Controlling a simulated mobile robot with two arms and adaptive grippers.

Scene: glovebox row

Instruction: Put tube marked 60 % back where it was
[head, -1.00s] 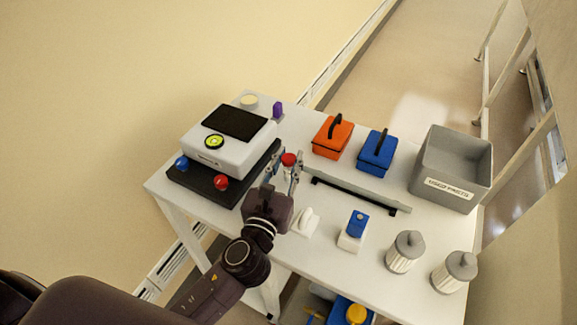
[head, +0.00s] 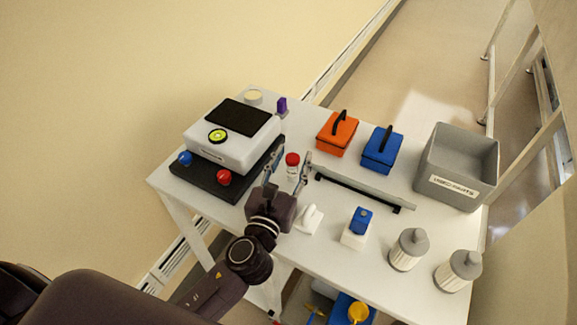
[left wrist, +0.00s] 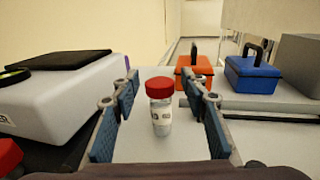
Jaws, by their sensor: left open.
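A small clear tube with a red cap (head: 292,160) stands upright on the white table, right of the black-and-white device. In the left wrist view the tube (left wrist: 160,108) stands between and slightly beyond my finger pads, with a gap on each side. Its white label carries dark marks too small to read surely. My left gripper (head: 291,162) is open around the tube without visible contact; its blue-grey pads also show in the left wrist view (left wrist: 163,90). My right gripper is not in view.
The white device (head: 232,143) on its black base stands close left. A grey rail (head: 360,185), orange box (head: 337,135) and blue box (head: 382,152) lie to the right. A grey bin (head: 455,190) and two ribbed canisters (head: 408,252) stand farther right.

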